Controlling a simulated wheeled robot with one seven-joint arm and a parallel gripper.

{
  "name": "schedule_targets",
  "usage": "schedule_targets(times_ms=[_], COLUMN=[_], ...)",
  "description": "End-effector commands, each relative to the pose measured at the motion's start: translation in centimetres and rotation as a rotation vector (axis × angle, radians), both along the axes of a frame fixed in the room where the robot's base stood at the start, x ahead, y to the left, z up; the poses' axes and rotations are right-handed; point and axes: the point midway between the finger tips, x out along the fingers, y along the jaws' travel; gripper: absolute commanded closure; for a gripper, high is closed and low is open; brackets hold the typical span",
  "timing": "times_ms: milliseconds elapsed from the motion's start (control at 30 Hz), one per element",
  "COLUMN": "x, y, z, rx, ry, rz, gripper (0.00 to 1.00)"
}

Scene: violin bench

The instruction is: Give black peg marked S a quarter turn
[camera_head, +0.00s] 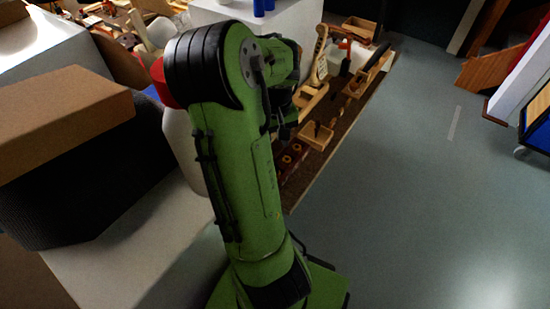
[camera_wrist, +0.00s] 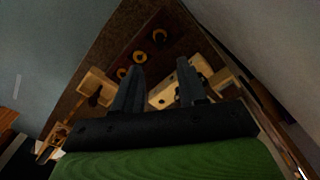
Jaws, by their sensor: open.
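My gripper (camera_wrist: 161,66) is open, with its two dark fingers apart and nothing seen gripped between them. Beyond and partly between the fingers lies a pale wooden block (camera_wrist: 166,97) with small dark spots on it. I can make out no letter S in either view, so I cannot tell which dark thing is the black peg marked S. In the head view my arm hides most of the gripper and part of the bench.
A dark red block (camera_wrist: 152,42) with yellow-ringed holes lies past the fingertips. A pale wooden piece (camera_wrist: 97,87) is left of the fingers. In the head view, wooden parts and tools crowd the brown bench (camera_head: 331,139). The grey floor (camera_head: 430,190) right of it is clear.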

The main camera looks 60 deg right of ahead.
Motion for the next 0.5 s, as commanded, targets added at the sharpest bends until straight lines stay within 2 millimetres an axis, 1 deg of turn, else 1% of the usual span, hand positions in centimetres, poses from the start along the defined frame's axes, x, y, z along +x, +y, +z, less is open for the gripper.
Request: schedule_targets(times_ms=[33,300,400,500], x=[-0.1,0.0,-0.1,0.0], y=[0.1,0.1,0.1,0.0], z=[-1.7,-7.8,-9.4,-10.4], rx=[0.003,0.002,0.002,0.001], ry=[0.004,0.002,0.002,0.001], rz=[-0.002,-0.001,-0.001,0.0], gripper=[0.58,0.58,0.58,0.58])
